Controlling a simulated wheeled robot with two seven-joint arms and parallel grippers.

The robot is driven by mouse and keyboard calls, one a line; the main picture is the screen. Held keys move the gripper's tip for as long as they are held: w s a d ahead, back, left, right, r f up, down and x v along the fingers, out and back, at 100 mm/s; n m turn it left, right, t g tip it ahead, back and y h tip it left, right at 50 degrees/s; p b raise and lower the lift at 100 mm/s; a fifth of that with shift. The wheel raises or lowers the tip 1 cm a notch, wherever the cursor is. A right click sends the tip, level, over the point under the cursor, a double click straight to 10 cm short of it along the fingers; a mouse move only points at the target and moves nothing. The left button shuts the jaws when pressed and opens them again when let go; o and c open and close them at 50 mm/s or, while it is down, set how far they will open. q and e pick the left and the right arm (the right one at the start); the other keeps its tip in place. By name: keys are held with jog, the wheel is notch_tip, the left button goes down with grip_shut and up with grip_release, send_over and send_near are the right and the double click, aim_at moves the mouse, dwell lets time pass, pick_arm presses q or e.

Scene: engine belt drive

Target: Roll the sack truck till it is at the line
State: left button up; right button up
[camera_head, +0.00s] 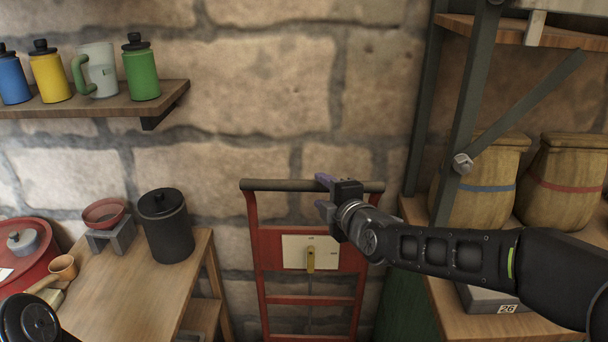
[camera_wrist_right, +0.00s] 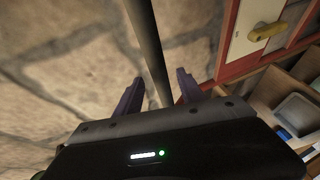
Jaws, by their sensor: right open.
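The red sack truck (camera_head: 310,303) stands upright against the stone wall in the head view, with a dark bar handle (camera_head: 280,185) across its top. A pale plate with a yellow lever (camera_head: 311,259) sits on its frame. My right gripper (camera_head: 322,192) is open at the right part of the bar. In the right wrist view the bar (camera_wrist_right: 146,40) runs toward the gap between the open fingers (camera_wrist_right: 160,92); I cannot tell whether they touch it. My left gripper is not in view; a dark round part shows at the lower left. No line shows on the floor.
A wooden table (camera_head: 130,290) with a black canister (camera_head: 165,225) and a red bowl (camera_head: 104,212) stands left of the truck. A shelf (camera_head: 100,105) with several bottles hangs above.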

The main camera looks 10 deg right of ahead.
aim_at(310, 183)
jog(key=shift+s+r, duration=0.15)
jog(key=shift+s, duration=0.15)
jog(key=shift+b+x, duration=0.3)
jog(key=shift+x, duration=3.7)
grip_shut()
